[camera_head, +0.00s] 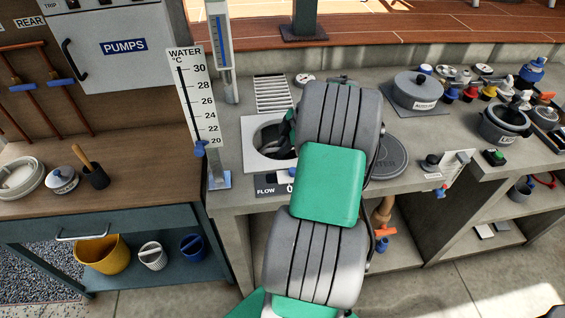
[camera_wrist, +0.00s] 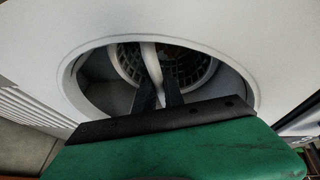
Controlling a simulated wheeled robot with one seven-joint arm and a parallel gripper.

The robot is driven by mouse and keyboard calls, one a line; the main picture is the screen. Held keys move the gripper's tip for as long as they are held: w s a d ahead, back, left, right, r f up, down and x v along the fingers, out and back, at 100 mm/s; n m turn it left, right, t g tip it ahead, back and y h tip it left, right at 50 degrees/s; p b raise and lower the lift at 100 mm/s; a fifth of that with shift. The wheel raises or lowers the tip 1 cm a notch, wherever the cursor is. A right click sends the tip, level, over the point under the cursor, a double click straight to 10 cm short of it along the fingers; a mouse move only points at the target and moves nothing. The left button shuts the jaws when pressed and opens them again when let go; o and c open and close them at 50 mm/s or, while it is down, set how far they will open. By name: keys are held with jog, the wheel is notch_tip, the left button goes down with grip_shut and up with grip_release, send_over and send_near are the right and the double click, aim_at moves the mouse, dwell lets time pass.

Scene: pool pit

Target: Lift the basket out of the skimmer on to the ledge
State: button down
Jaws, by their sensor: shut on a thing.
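In the wrist view the skimmer (camera_wrist: 82,82) is a round opening in a pale plate. The dark latticed basket (camera_wrist: 192,68) sits down inside it, with a pale handle (camera_wrist: 149,52) arching over it. My gripper (camera_wrist: 160,88) reaches into the opening and its two dark fingers are shut on the handle. In the head view the skimmer plate (camera_head: 255,157) shows at the left of my arm. My arm hides much of the opening there, and the basket cannot be made out. The concrete ledge (camera_head: 228,135) lies around the skimmer plate.
A thermometer board (camera_head: 193,95) stands at the left of the skimmer. A slotted grate (camera_head: 272,93) lies behind it. A round grey lid (camera_head: 388,157) lies right of my arm, and a lidded pot (camera_head: 417,90) stands farther right. A flow display (camera_head: 270,188) is on the front edge.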

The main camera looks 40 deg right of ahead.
jog(key=shift+r, duration=0.15)
notch_tip(320, 180, up, 18)
jog(key=p, duration=0.2)
dwell(0.4)
jog(key=shift+r+p, duration=1.05)
jog(key=shift+p, duration=0.15)
